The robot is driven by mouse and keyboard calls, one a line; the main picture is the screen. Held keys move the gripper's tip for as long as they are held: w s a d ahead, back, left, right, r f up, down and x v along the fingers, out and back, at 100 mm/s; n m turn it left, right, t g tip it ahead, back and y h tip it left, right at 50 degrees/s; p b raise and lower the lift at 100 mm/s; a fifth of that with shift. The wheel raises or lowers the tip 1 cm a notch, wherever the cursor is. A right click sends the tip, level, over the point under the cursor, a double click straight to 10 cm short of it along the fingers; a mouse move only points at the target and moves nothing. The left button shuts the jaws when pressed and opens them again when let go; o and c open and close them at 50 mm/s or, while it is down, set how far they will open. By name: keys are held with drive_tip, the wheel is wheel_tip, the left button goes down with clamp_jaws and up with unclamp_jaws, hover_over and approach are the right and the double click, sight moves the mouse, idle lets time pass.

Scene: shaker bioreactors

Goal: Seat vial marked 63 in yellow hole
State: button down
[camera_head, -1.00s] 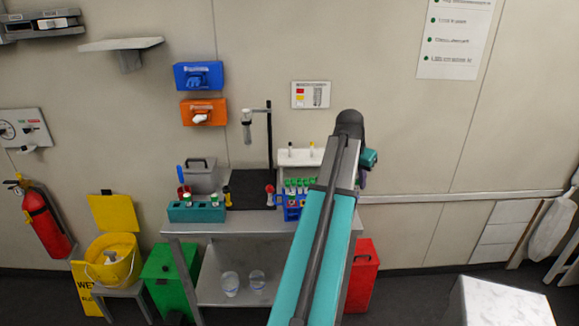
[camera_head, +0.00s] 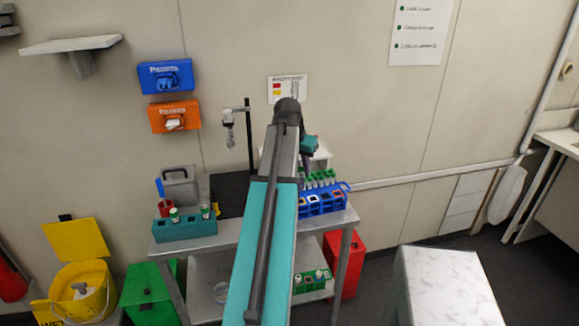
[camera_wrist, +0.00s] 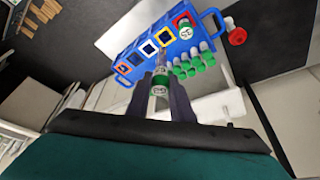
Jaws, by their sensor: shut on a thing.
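My gripper (camera_wrist: 160,92) is shut on a green-capped vial (camera_wrist: 158,103) in the wrist view. The mark on its cap is too small to read surely. A blue rack (camera_wrist: 212,16) lies just beyond the fingertips, with a row of coloured square holes. The yellow hole (camera_wrist: 164,37) looks empty, beside a red-rimmed hole holding a marked vial (camera_wrist: 185,24). The held vial is apart from the yellow hole.
Several green-capped vials (camera_wrist: 194,62) stand along the rack's side. A red-capped item (camera_wrist: 236,36) is beyond its end. A teal rack (camera_head: 185,230) with vials is at the bench's left. A stand (camera_head: 248,140) rises behind. Another vial rack (camera_head: 312,281) is on the lower shelf.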

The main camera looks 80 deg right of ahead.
sight(300, 177)
drive_tip(key=shift+w, duration=0.2)
drive_tip(key=shift+f, duration=0.25)
drive_tip(key=shift+f+b, duration=1.45)
drive_tip(key=shift+f, duration=0.4)
drive_tip(key=shift+s, duration=0.1)
drive_tip(key=shift+f, duration=0.6)
idle(1.4)
drive_tip(key=shift+f+b, duration=0.35)
drive_tip(key=shift+f, duration=1.1)
idle(2.2)
